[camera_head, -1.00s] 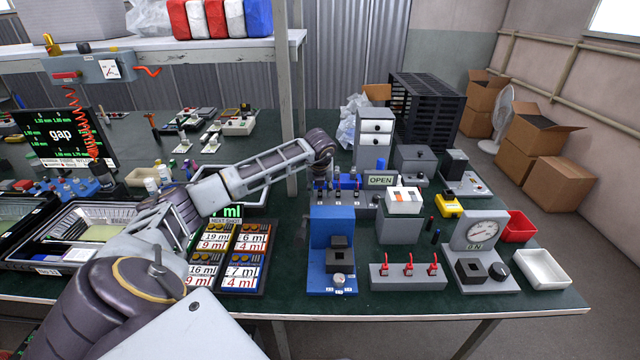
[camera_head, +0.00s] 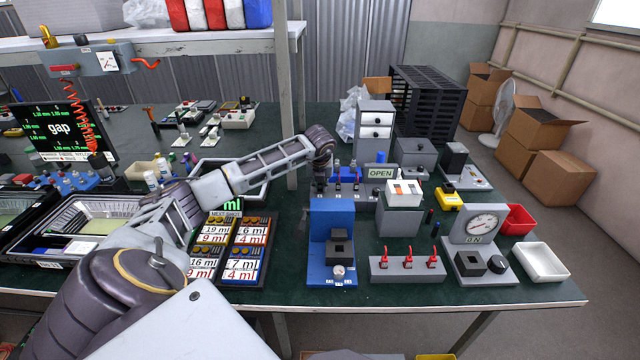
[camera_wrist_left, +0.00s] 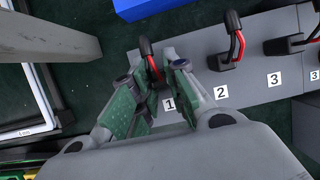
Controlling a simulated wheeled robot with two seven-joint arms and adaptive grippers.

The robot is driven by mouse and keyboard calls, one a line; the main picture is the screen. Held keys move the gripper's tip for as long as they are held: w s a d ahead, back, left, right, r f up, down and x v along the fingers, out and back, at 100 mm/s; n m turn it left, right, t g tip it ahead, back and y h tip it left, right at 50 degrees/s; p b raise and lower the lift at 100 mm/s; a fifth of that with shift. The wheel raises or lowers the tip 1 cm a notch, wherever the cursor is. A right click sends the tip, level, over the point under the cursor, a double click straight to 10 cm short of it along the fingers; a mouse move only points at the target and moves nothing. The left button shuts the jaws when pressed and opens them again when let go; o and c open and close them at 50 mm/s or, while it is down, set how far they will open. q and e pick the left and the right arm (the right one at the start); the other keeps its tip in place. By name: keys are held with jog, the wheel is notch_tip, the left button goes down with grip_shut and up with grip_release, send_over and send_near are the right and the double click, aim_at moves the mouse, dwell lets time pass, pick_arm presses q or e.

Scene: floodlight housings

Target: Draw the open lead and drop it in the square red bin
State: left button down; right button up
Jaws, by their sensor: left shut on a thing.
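My left gripper (camera_head: 321,188) is at the left end of a low grey block (camera_head: 368,200) with leads on it, beside the OPEN sign (camera_head: 380,173). In the left wrist view its jaws (camera_wrist_left: 165,72) are shut around the black lower part of a red-and-black lead (camera_wrist_left: 146,46) at label 1. I cannot tell whether this lead is still seated. The square red bin (camera_head: 519,218) is at the right of the table. My right gripper is not in view.
A white tray (camera_head: 541,262) stands in front of the red bin. A dial gauge (camera_head: 484,224), a front block with three red leads (camera_head: 407,269) and a blue fixture (camera_head: 330,240) lie nearer me. A grey box (camera_head: 397,222) stands between the lead block and the bin.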

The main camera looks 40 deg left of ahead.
pick_arm(q)
jog(key=shift+r+p, duration=0.3)
jog(key=shift+r, duration=0.25)
jog(key=shift+r+p, duration=1)
jog(key=shift+r, duration=0.75)
dwell(2.4)
